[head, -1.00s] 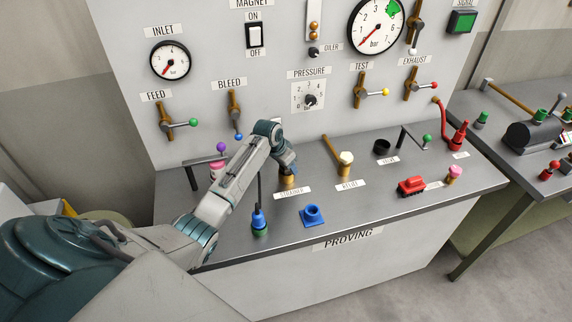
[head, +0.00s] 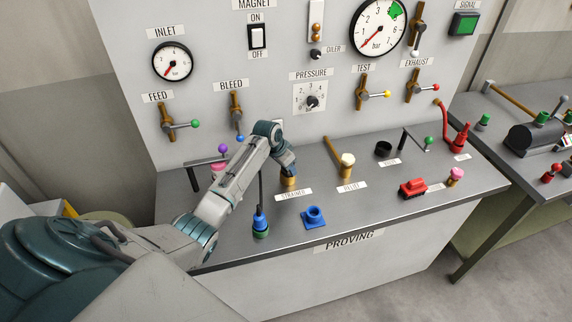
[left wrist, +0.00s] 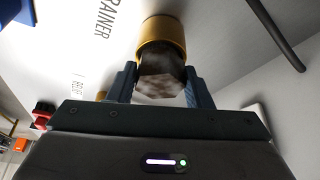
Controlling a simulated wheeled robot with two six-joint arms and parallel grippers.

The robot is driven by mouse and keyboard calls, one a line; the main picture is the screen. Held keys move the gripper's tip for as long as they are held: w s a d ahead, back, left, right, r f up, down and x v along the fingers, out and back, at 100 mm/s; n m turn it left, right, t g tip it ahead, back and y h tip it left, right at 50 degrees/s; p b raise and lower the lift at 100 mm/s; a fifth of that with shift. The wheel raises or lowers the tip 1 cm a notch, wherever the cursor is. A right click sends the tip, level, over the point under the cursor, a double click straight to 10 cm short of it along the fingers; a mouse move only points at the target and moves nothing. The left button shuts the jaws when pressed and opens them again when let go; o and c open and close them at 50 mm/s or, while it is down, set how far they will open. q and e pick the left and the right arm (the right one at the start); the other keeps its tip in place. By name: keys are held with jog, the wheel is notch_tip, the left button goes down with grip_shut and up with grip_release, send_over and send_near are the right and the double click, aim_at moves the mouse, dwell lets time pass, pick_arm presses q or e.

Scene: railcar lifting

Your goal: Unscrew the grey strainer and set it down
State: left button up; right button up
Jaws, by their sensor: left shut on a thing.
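The grey strainer (left wrist: 160,76) is a hex-sided piece with mottled faces, seen close up in the left wrist view. It meets a brass collar (left wrist: 162,36), which also shows in the head view (head: 289,183) behind the STRAINER label. My left gripper (head: 286,166) is over this collar, pointing down. In the left wrist view its two fingers stand on either side of the strainer, shut on it. The gripper hides the strainer in the head view. I cannot tell whether its thread is still engaged. My right gripper is in neither view.
A blue-topped bottle-like piece (head: 260,222) and a blue square socket (head: 314,216) stand in front on the bench (head: 385,215). A brass valve with a cream knob (head: 347,162) is to the right. A pink-topped piece (head: 218,167) is to the left.

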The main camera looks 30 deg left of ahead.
pick_arm(q)
jog(key=n+y, duration=0.1)
jog(key=n, duration=0.3)
jog(key=shift+d+n+y, duration=0.35)
jog(key=shift+n+y, duration=0.05)
jog(key=n, duration=0.2)
jog(key=n+y, duration=0.1)
jog(key=n, duration=0.1)
jog(key=shift+n+y, duration=0.3)
jog(key=shift+n, duration=0.1)
jog(key=shift+a+r, duration=0.15)
jog(key=shift+r, duration=2.55)
